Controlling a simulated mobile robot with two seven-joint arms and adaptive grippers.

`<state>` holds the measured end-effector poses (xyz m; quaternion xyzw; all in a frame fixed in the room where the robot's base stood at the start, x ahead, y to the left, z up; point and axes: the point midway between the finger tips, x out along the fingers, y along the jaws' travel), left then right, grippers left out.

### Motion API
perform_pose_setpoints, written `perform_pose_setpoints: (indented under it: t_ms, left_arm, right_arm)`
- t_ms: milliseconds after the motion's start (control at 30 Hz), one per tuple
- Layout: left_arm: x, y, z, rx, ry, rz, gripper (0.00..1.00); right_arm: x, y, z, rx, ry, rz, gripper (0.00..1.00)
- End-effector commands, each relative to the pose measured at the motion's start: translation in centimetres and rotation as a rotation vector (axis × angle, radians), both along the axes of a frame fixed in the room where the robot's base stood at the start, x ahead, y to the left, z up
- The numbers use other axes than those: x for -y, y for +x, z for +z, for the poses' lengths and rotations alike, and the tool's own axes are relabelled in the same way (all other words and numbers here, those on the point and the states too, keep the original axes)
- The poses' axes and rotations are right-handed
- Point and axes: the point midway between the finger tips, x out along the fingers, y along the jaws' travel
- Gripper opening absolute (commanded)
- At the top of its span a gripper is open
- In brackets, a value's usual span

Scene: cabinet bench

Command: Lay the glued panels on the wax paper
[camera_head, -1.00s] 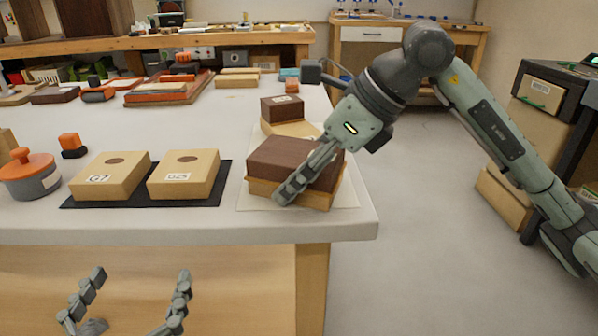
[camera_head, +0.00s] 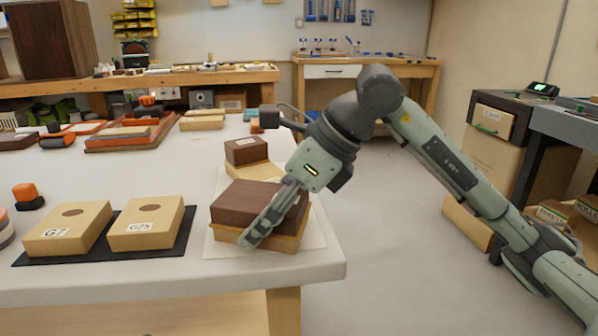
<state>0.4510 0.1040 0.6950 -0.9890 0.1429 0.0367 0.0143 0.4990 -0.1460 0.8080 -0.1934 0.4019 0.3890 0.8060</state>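White wax paper (camera_head: 314,238) lies at the table's right front corner. On it sits a dark brown panel (camera_head: 240,199) on top of a light wood panel (camera_head: 225,233). My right gripper (camera_head: 266,220) reaches down over this stack. One finger lies across its front right side; the other finger is hidden, so I cannot tell how firmly it holds. Behind, a smaller brown block (camera_head: 246,151) rests on a light wood piece (camera_head: 262,171). Two light wood blocks, labelled G7 (camera_head: 68,228) and G25 (camera_head: 146,222), lie on a black mat (camera_head: 186,229). My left gripper is out of view.
Wood pieces and clamps lie along the table's far side, including a red-brown tray (camera_head: 130,138). The middle of the white table (camera_head: 120,180) is clear. Open floor lies to the right.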

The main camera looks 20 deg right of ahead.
Motion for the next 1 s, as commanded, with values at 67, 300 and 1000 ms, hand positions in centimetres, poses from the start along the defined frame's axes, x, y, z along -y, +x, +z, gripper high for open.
perform_pose_setpoints:
  t_ms: [67, 300, 1000]
  left_arm:
    - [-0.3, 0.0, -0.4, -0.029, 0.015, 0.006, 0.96]
    - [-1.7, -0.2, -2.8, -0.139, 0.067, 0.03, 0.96]
    - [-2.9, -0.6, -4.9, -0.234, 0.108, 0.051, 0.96]
  right_arm:
    - [1.1, -0.6, 1.9, 0.007, -0.002, -0.005, 0.84]
    - [3.7, -2.8, 6.4, 0.005, -0.001, -0.004, 0.84]
    - [5.6, -4.5, 9.6, 0.001, 0.0, -0.001, 0.84]
